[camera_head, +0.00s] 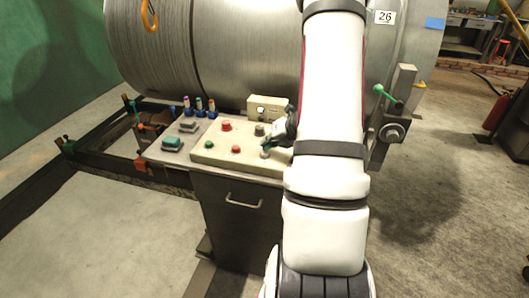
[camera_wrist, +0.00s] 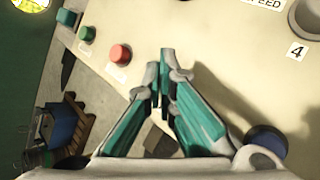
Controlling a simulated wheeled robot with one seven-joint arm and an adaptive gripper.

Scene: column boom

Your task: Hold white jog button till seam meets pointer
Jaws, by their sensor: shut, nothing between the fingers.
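My gripper (camera_wrist: 163,62) is shut, with its fingertips together over the cream panel in the wrist view. In the head view the gripper (camera_head: 268,149) is at the right part of the control panel (camera_head: 215,153), partly behind my arm. I cannot make out the white jog button; the fingertips may cover it, and contact cannot be told. The large grey metal drum (camera_head: 240,50) lies behind the panel. A dark line (camera_head: 194,50) runs around the drum; whether it is the seam is unclear. I cannot identify the pointer with certainty.
The panel bears a red button (camera_head: 227,125), a smaller red button (camera_wrist: 120,53), a green button (camera_wrist: 86,33) and a dark knob (camera_head: 259,130). A cream box (camera_head: 266,108) stands behind them. A green-handled lever (camera_head: 385,92) is right of my arm. Open floor lies at both sides.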

